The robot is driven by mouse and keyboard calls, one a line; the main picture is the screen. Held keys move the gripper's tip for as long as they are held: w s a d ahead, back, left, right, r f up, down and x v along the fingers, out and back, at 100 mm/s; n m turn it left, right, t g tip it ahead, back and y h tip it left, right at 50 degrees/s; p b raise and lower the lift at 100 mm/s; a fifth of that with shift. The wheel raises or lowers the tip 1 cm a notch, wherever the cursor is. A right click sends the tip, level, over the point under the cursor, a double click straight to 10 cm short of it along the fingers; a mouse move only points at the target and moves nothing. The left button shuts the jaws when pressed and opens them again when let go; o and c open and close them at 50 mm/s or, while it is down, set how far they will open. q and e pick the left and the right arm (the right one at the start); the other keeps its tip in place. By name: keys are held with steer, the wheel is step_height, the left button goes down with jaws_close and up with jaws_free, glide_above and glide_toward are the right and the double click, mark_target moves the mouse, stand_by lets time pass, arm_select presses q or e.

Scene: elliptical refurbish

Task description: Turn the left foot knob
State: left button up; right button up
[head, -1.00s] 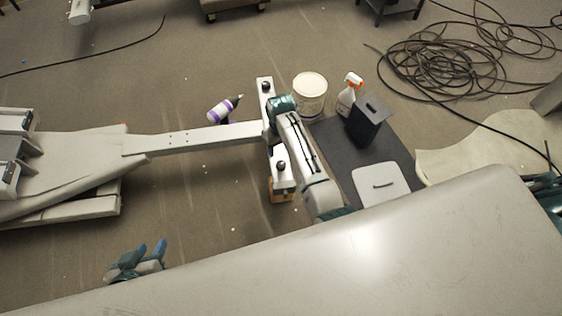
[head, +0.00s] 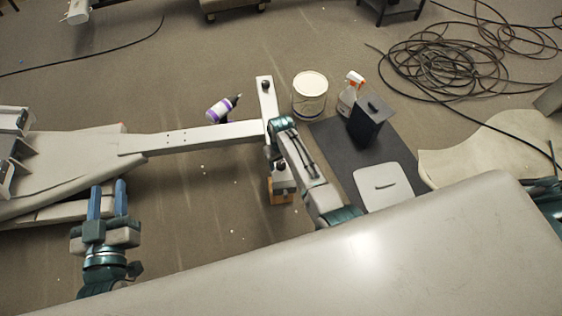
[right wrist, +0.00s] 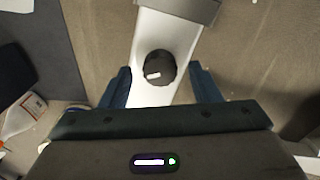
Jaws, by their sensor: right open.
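The elliptical's pale foot bar (head: 265,100) lies across the end of its long beam (head: 205,138). One dark knob (head: 266,85) is near its far end and another (head: 281,163) near its close end. I cannot tell which is called left. In the right wrist view, a round dark knob (right wrist: 159,67) with a small white mark stands on the bar. My right gripper (right wrist: 158,76) is open, its blue fingers on either side of that knob and apart from it. My left gripper (head: 107,190) is open and empty beside the machine's body.
A purple-and-white bottle (head: 222,109) lies near the beam. Coiled cable (head: 440,65) lies beyond. A wooden block (head: 281,196) sits under the bar's close end.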

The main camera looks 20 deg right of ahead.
arm_select(q)
steer(key=shift+r, duration=0.35)
arm_select(e)
steer(key=shift+f, duration=0.15)
steer(key=c, duration=1)
arm_select(q)
steer(key=shift+f, duration=0.1)
